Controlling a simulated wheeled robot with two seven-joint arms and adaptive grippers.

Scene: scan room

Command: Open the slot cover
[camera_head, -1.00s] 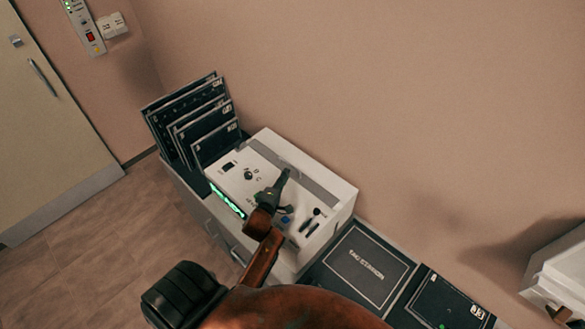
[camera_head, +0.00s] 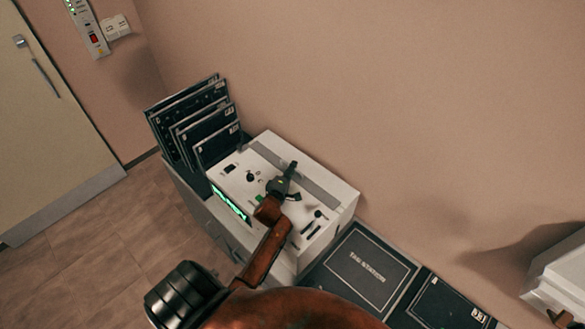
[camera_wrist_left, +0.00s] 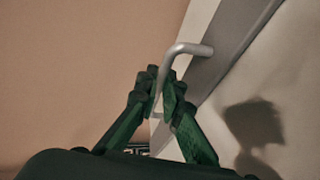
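A white machine (camera_head: 325,190) has a long grey strip, which looks like the slot cover (camera_head: 318,184), along the back of its top. It also shows in the left wrist view as a grey band (camera_wrist_left: 232,42) with a bent metal handle (camera_wrist_left: 190,49). My left gripper (camera_head: 290,172) is over the machine's top at the strip. In the left wrist view its green fingers (camera_wrist_left: 163,88) close in on both sides of the handle's free bar. The fingers hide part of the bar, and the exact contact is hard to see. My right gripper is not in view.
Dark panels (camera_head: 190,115) stand in a rack left of the machine. A dark tag station mat (camera_head: 359,263) lies to the right. The wall rises close behind.

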